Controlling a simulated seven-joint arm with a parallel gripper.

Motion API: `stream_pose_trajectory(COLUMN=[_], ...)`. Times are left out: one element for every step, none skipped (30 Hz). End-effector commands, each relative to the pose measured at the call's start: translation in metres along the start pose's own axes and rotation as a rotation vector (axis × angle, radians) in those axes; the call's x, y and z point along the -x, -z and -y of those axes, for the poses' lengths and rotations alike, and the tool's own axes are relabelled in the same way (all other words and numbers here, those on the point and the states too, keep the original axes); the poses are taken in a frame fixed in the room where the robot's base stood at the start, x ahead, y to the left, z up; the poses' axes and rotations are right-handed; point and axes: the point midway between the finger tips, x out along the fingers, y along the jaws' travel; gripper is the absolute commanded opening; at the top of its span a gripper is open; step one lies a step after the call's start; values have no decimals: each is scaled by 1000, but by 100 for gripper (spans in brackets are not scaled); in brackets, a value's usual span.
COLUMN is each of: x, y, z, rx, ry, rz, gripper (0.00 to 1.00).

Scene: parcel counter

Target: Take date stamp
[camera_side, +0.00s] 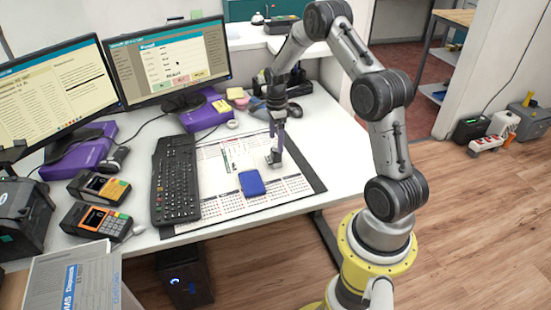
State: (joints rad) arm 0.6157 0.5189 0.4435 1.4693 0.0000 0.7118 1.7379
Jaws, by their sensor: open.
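My gripper (276,152) points down over the right part of the calendar desk mat (300,185), its jaws open. A small grey item (273,159) shows right at its fingertips, low over the mat. It may be the date stamp, but it is too small to tell, and I cannot tell if the jaws are around or beside it. A blue flat block (252,183) lies on the mat nearer the front, apart from my gripper. A pen (226,160) lies on the mat to the left.
A black keyboard (175,180) lies left of the mat, with card terminals (97,218) beyond it. Two monitors (168,62) stand at the back. A purple box (205,112), sticky notes (237,94) and a tape roll (232,124) lie behind the mat. The mat's front right is clear.

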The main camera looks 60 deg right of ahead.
Motion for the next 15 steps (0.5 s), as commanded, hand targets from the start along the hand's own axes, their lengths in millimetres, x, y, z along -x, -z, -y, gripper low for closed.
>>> stream_pose_trajectory(x=[-10, -14, -19, -22, -25, -27, -29, -30, -32, -34, -37, -41, -46, -50, -56], y=[0, 0, 0, 0, 0, 0, 0, 0, 0, 0, 0, 0, 0, 0, 0], z=[0, 0, 0, 0, 0, 0, 0, 0, 0, 0, -1, -1, -2, -2, -3], rx=[1, 1, 1, 1, 1, 1, 1, 1, 1, 1, 1, 1, 1, 1, 1], ry=[-3, -2, -1, -1, 0, 0, 1, 1, 1, 0, 0, 0, -1, -2, -1], rz=[0, 0, 0, 0, 0, 0, 0, 0, 0, 0, 0, 0, 0, 0, 0], gripper=[92, 92, 92, 92, 92, 92, 92, 92, 92, 92, 92, 92, 92, 92, 92])
